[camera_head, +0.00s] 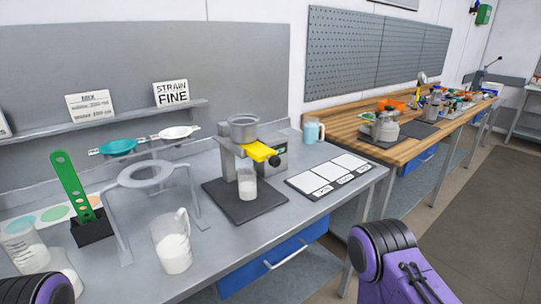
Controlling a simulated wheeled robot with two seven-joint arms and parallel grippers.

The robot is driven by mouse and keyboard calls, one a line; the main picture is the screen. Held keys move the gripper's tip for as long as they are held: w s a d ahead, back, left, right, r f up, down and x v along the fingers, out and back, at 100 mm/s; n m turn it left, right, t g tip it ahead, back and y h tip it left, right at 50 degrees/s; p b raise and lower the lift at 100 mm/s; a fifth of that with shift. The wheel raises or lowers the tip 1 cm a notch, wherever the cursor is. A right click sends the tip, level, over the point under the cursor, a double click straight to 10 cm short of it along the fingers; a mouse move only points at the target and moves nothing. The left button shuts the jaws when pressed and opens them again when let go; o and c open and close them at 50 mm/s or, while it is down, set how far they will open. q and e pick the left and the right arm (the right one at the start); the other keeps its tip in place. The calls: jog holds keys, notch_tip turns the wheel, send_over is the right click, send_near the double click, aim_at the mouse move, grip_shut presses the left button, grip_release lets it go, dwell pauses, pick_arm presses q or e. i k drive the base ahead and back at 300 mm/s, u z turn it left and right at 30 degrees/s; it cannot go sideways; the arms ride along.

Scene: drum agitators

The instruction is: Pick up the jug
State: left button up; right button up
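A clear jug (173,252) with a handle and white contents stands upright on the grey bench at the front. No gripper is near it. A smaller clear container (247,184) with white contents stands on the black base of the mixer-like machine (228,140), under its yellow part. Another clear vessel (24,250) with white contents stands at the left edge, partly cut off. Parts of my two arms show at the bottom left and bottom right corners. Neither gripper's fingers are in view.
A metal ring stand (146,174) is behind the jug. A green slotted paddle (72,186) stands in a black holder at left. A pale blue mug (313,131) and a three-panel mat (330,173) are to the right. Bare bench lies right of the jug.

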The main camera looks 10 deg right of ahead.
aim_at(170, 233)
jog(key=u, duration=0.9)
jog(key=k, duration=0.85)
jog(key=z, duration=1.1)
jog(key=i, duration=0.5)
